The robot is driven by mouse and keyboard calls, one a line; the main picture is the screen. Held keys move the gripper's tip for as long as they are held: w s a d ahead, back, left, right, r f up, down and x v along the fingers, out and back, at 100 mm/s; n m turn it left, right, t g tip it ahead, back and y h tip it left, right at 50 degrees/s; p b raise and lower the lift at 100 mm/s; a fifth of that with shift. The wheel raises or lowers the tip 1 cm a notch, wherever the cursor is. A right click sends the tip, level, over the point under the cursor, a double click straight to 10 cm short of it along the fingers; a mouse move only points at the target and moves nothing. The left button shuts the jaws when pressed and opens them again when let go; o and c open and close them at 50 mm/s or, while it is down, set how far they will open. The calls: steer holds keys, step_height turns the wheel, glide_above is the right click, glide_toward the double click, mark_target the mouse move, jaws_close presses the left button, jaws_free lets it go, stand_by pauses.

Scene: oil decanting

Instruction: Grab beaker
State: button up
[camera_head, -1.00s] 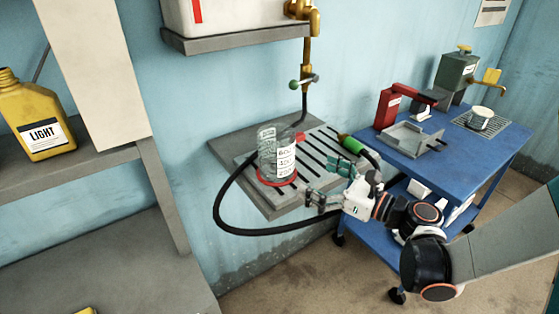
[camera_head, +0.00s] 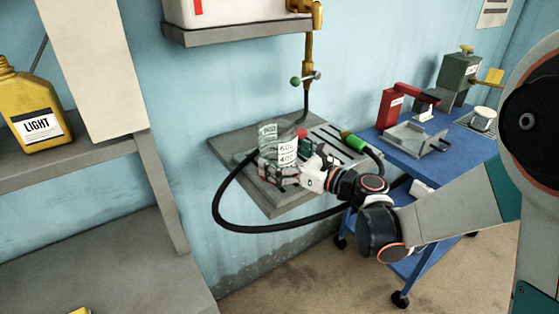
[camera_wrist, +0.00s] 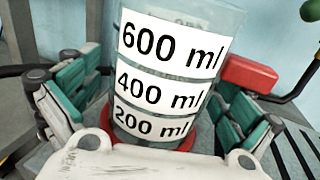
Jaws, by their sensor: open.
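The clear beaker (camera_head: 279,143) stands upright on the grey slotted shelf in the head view, with white labels facing my gripper. In the wrist view the beaker (camera_wrist: 165,75) fills the middle, with its 600, 400 and 200 ml marks readable and a red ring under its base. My gripper (camera_head: 285,176) is at the beaker's lower part. In the wrist view my gripper's (camera_wrist: 155,115) two fingers are spread, one on each side of the beaker, with a visible gap at each side. The beaker's lower part is partly hidden by my gripper in the head view.
The grey shelf (camera_head: 225,150) is fixed to the blue wall. A black hose (camera_head: 216,205) loops around its front, ending in a green-tipped nozzle (camera_head: 354,142). A tap (camera_head: 309,75) hangs above. A blue cart (camera_head: 458,150) with tools stands to the right.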

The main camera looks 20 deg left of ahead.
steer(key=c, duration=1.2)
steer(key=shift+r, duration=0.2)
